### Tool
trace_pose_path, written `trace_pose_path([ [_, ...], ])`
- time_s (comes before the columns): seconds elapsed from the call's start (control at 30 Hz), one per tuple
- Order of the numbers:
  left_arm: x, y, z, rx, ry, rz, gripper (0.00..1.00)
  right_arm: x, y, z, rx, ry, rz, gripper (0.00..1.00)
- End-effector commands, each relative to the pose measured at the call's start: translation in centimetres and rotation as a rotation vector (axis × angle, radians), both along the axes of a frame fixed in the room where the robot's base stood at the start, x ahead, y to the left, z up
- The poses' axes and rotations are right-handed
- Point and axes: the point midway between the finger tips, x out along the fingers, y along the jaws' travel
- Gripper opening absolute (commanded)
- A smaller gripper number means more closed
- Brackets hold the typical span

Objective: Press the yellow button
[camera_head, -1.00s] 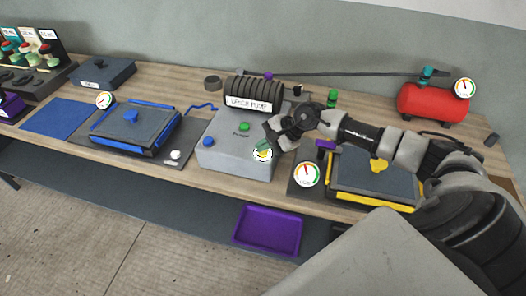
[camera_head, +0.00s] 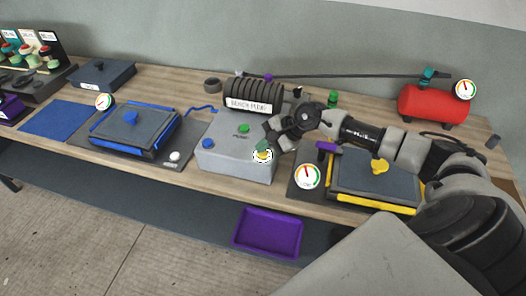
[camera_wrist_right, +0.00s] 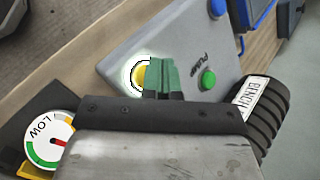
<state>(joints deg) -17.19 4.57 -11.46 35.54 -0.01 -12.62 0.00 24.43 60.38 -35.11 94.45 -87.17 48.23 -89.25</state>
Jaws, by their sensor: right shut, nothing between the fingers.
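The yellow button (camera_head: 262,156) sits on the right part of the grey pump box (camera_head: 228,160), inside a black-and-white ring. In the right wrist view the yellow button (camera_wrist_right: 138,77) is partly hidden behind my right gripper's green fingertips (camera_wrist_right: 161,75). My right gripper (camera_head: 263,147) is shut and empty, its tips at or just over the button. I cannot tell whether they touch it. My left gripper is not in view.
A green button (camera_head: 243,129) and a blue button (camera_head: 208,143) are on the same box. A black bench pump (camera_head: 254,92) stands behind. A gauge (camera_head: 307,176) and a yellow-edged mould (camera_head: 375,180) lie to the right, a blue-edged mould (camera_head: 133,130) to the left.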

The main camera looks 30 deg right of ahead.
Motion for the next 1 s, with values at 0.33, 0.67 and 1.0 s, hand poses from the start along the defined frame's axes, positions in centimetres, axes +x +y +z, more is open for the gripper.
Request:
trace_pose_path([
  [0.33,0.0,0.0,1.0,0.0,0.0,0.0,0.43,0.1,0.0,2.9,-0.001,-0.003,0.0,0.0],
  [0.67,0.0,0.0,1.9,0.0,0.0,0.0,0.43,0.0,0.0,5.9,-0.001,-0.002,0.0,0.0],
  [1.0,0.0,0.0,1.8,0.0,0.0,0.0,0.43,0.0,0.0,6.0,0.0,-0.001,0.001,0.0],
])
